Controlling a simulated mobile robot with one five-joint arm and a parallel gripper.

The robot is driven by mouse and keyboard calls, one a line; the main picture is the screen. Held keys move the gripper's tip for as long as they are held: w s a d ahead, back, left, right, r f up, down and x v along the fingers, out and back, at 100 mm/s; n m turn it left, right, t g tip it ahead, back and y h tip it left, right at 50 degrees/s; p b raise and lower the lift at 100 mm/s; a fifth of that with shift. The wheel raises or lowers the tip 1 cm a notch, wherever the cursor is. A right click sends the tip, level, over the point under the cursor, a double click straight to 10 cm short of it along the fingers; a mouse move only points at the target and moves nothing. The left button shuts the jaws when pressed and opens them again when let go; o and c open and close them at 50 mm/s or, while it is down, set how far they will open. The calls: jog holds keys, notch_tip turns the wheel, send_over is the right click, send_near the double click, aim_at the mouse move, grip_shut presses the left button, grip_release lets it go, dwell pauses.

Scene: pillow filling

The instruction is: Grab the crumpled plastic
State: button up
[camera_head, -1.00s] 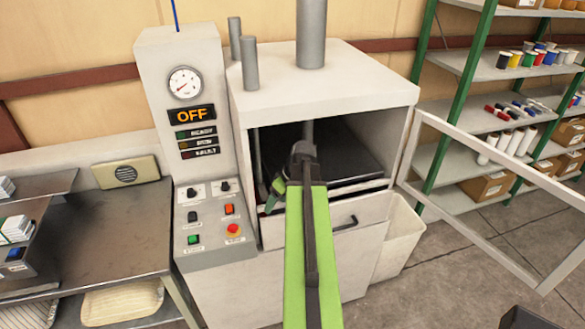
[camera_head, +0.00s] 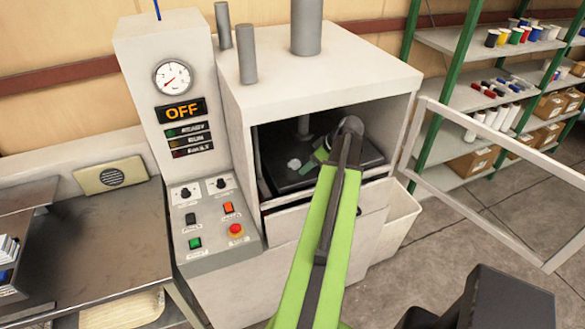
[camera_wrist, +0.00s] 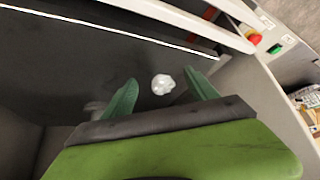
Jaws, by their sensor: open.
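The crumpled plastic is a small white lump (camera_head: 294,163) on the dark plate inside the open machine chamber. In the wrist view the crumpled plastic (camera_wrist: 163,85) shows in the gap between my two green fingertips. My gripper (camera_wrist: 160,80) is open, with nothing held. In the head view my gripper (camera_head: 321,154) is inside the chamber, just right of the lump, and my arm partly hides it. I cannot tell how high the fingertips are above the plate.
The chamber (camera_head: 402,130) has side walls and a roof close around my arm. A control panel (camera_head: 205,215) with buttons stands left; its display reads OFF. The open door frame (camera_head: 480,190) sticks out right. A grey workbench (camera_head: 90,240) is at left, shelves (camera_head: 455,40) at right.

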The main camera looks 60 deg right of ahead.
aim_at(295, 160)
jog(key=shift+w+d, duration=0.2)
jog(key=shift+w, duration=1.4)
jog(key=w, duration=0.2)
jog(key=shift+w, duration=0.35)
jog(key=b+x, duration=0.3)
jog(key=shift+s+f, duration=0.1)
jog(key=shift+f, duration=0.15)
jog(key=shift+r, duration=0.2)
jog(key=shift+c, duration=0.5)
